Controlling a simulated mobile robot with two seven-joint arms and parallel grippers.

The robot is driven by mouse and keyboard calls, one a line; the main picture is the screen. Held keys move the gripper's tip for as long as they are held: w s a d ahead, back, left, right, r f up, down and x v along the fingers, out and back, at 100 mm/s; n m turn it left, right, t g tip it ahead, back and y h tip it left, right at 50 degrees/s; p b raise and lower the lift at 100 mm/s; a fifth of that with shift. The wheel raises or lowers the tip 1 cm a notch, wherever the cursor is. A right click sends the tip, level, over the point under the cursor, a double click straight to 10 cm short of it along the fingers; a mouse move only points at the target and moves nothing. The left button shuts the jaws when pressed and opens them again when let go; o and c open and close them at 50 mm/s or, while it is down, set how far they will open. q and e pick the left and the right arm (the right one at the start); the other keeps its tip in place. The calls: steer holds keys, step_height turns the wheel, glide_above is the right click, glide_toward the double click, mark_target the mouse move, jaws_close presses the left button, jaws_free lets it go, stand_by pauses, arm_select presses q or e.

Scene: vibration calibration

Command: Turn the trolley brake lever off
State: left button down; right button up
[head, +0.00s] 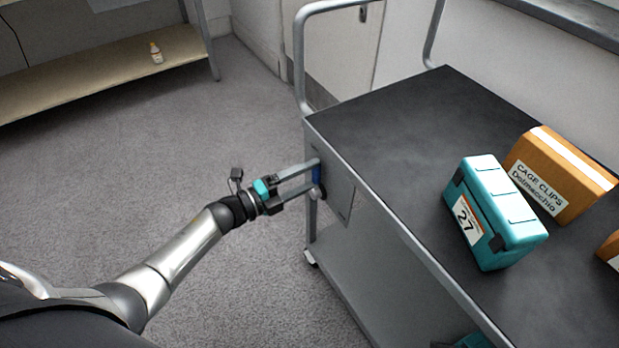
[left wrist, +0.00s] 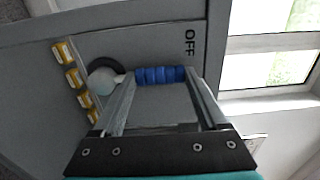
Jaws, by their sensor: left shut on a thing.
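The trolley (head: 400,130) has a dark top and grey sides and stands at the centre right of the head view. The brake lever has a blue ribbed handle (left wrist: 160,75) on a round grey pivot (left wrist: 104,76), mounted on the trolley's side panel (left wrist: 215,30). The word OFF (left wrist: 190,42) is printed beside the handle's far end. My left gripper (head: 317,176) is at this panel, with its two fingers around the blue handle, which also shows in the head view (head: 316,174). The fingers partly hide the handle's ends. My right gripper is not in view.
A teal case marked 27 (head: 490,205) and an orange box (head: 560,175) labelled CAGE CLIPS stand on the trolley top. A shelf with a small bottle (head: 156,52) is at the back left. The grey floor left of the trolley is clear.

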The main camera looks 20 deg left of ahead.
arm_select(q)
steer(key=shift+a, duration=0.1)
stand_by(0.4)
jaws_free()
steer(key=shift+s+a, duration=0.15)
steer(key=p+v, duration=0.2)
steer(key=v, duration=1.2)
steer(key=shift+s+a+p, duration=0.25)
steer(key=shift+s+p, duration=0.05)
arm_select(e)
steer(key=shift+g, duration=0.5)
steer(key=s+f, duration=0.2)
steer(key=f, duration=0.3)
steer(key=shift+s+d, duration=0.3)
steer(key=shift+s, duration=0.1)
arm_select(q)
steer(key=shift+w+f+n, duration=0.1)
steer(key=shift+n, duration=0.2)
